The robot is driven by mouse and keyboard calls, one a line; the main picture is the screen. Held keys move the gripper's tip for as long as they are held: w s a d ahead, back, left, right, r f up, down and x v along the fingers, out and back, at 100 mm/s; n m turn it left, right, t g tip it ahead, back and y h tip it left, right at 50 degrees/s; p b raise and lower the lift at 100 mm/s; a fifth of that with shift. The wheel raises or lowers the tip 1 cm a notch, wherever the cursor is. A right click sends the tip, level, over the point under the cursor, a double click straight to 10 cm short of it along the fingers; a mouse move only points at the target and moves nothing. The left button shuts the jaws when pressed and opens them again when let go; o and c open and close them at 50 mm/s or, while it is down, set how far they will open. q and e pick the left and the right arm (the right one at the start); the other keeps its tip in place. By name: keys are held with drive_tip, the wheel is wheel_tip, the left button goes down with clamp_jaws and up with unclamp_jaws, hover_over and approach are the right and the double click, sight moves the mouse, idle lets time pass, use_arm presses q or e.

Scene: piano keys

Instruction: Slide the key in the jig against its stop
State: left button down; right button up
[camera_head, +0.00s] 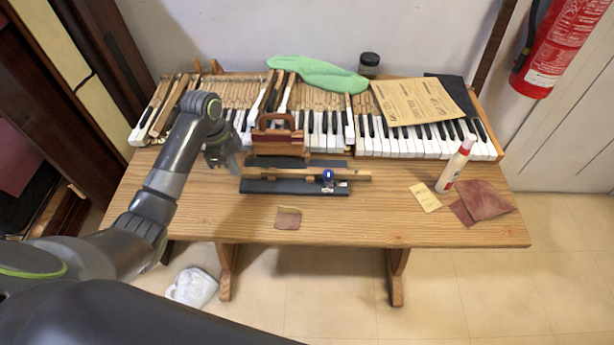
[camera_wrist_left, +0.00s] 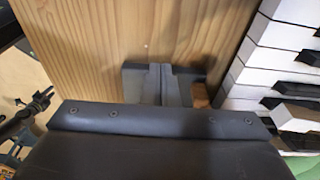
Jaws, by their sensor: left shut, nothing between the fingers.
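The jig (camera_head: 262,186) is a long dark base on the table, lying left to right in the head view. The wooden key (camera_head: 290,174) lies along it, with a blue round knob (camera_head: 328,174) near its right part. I cannot tell whether the key touches a stop. My left gripper (camera_head: 234,167) is shut and empty, pointing down just left of the jig's left end. My right gripper is not in view.
A keyboard (camera_head: 400,145) runs along the back, with a reddish wooden holder (camera_head: 277,137) in front of it. A small patch (camera_head: 288,218) lies before the jig. The front left tabletop is clear.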

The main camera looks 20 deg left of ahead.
use_arm(q)
drive_tip(key=shift+f, duration=0.1)
idle(0.5)
drive_tip(key=shift+a+p, duration=0.15)
drive_tip(key=shift+p, duration=0.35)
drive_tip(key=shift+w+d+p, duration=0.15)
drive_tip(key=shift+d+p, duration=0.25)
drive_tip(key=shift+d, duration=0.35)
drive_tip(key=shift+w+d+p, duration=0.15)
drive_tip(key=shift+d+p, duration=0.2)
drive_tip(key=shift+d, duration=0.4)
idle(1.7)
idle(0.4)
drive_tip(key=shift+s+a+p, duration=0.15)
drive_tip(key=shift+a+p, duration=0.4)
wheel_tip(320, 180, up, 7)
drive_tip(key=p, duration=0.8)
drive_tip(key=shift+f, duration=0.1)
